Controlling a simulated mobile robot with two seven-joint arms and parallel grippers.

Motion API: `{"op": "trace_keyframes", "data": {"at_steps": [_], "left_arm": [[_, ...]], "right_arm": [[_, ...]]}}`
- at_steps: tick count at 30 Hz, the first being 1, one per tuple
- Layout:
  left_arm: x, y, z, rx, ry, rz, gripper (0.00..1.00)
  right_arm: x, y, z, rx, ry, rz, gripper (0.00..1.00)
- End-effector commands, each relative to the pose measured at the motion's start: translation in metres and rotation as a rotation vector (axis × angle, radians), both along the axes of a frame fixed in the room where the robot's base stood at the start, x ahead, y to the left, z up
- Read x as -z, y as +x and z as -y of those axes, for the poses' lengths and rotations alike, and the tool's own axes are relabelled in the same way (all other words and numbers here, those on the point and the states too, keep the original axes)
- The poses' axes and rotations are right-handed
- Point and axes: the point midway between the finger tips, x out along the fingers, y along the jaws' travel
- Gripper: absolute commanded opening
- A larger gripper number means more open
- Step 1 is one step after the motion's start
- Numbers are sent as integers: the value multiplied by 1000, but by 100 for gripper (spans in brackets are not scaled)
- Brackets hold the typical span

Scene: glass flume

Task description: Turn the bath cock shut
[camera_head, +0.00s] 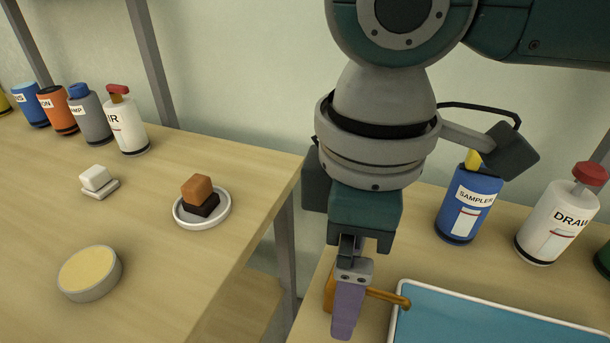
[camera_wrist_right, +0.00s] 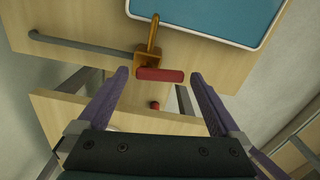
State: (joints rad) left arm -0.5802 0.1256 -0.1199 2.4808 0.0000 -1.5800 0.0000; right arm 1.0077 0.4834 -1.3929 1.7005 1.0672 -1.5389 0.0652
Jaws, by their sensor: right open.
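The brass bath cock (camera_wrist_right: 150,56) sits at the table edge, its spout pointing over the blue bath (camera_wrist_right: 208,14). Its red bar handle (camera_wrist_right: 160,75) lies crosswise to the spout. In the head view the brass spout (camera_head: 390,297) reaches to the bath (camera_head: 480,322), while my gripper hides the handle and most of the body. My right gripper (camera_head: 347,325) points down at the cock. In the right wrist view its purple fingers (camera_wrist_right: 159,76) are open, one on either side of the red handle, with gaps at both ends. My left gripper is not in view.
A grey pipe (camera_wrist_right: 75,46) runs to the cock from the left. Behind the bath stand a blue SAMPLER bottle (camera_head: 468,203) and a white bottle with a red top (camera_head: 558,222). The left table holds several bottles, a saucer (camera_head: 181,217) with blocks and a round tin (camera_head: 91,277).

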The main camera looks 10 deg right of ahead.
Motion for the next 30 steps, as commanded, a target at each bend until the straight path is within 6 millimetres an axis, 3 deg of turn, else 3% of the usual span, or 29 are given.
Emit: {"op": "trace_keyframes", "data": {"at_steps": [3,24,30], "left_arm": [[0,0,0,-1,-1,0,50],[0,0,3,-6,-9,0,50],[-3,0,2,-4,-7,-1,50]], "right_arm": [[0,0,0,0,0,0,99],[-1,0,0,0,0,-1,22],[-2,-1,0,-15,1,-2,22]]}}
